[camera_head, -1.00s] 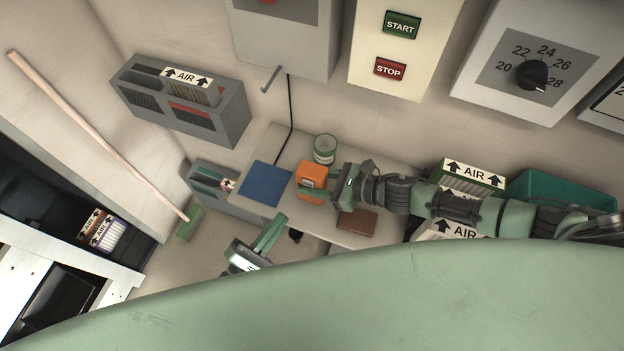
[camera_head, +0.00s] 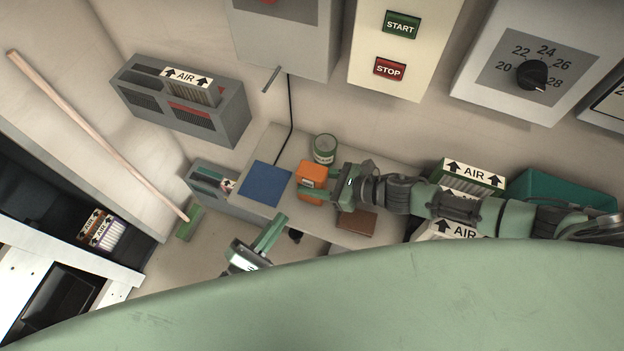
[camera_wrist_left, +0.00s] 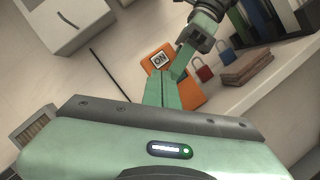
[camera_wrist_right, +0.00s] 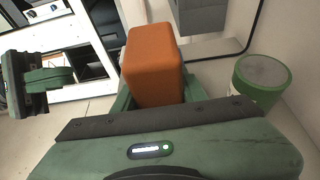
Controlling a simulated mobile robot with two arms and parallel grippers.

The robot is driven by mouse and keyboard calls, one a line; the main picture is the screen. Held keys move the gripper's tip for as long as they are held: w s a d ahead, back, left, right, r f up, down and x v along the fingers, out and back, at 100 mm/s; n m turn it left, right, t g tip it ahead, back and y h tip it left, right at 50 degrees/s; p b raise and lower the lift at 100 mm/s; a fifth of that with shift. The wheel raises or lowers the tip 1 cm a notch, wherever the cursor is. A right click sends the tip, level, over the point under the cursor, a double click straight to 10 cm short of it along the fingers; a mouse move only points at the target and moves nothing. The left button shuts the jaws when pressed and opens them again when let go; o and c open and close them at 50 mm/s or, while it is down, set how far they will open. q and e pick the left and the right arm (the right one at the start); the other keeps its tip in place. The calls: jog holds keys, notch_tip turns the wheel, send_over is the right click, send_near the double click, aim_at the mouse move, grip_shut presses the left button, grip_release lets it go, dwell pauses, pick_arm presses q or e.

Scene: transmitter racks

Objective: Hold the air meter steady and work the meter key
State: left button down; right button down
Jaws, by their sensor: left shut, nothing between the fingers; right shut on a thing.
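The air meter is an orange block (camera_head: 312,176) above the front edge of the bench in the head view. My right gripper (camera_head: 318,193) is shut on it. It also fills the jaws in the right wrist view (camera_wrist_right: 153,65). In the left wrist view the meter (camera_wrist_left: 186,92) shows an ON label on its face. My left gripper (camera_head: 271,232) is shut and empty, below and left of the meter and apart from it in the head view. In the left wrist view its fingers (camera_wrist_left: 163,88) overlap the meter's face. I cannot make out the meter key.
The bench (camera_head: 385,160) holds a blue mat (camera_head: 264,183), a green-and-white can (camera_head: 325,149) and a brown book (camera_head: 357,221). A red padlock (camera_wrist_left: 204,73) shows beside the meter. AIR filter boxes (camera_head: 470,176) and a teal bin (camera_head: 560,190) stand to the right.

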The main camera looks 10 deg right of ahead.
aim_at(308, 183)
pick_arm(q)
jog(key=shift+d, duration=0.1)
jog(key=s+d+f+m+g+y, duration=0.1)
jog(key=s+d+m+g+y, duration=0.15)
jog(key=d+m, duration=0.3)
jog(key=s+d+f+m+g+y, duration=0.1)
jog(key=s+d+m+g, duration=0.2)
jog(key=d+m, duration=0.3)
jog(key=w+a+r+m+t+y, duration=0.1)
jog(key=a+r+m+y, duration=0.15)
jog(key=a+y, duration=0.25)
jog(key=w+a+r+m+y, duration=0.1)
jog(key=a+r+m+y, duration=0.15)
jog(key=a+y, duration=0.25)
jog(key=w+d, duration=0.5)
jog(key=w, duration=0.2)
jog(key=shift+w+d+r, duration=0.15)
jog(key=shift+w+r, duration=0.1)
jog(key=shift+w+n+h, duration=0.1)
jog(key=shift+n+h, duration=0.15)
dwell(1.0)
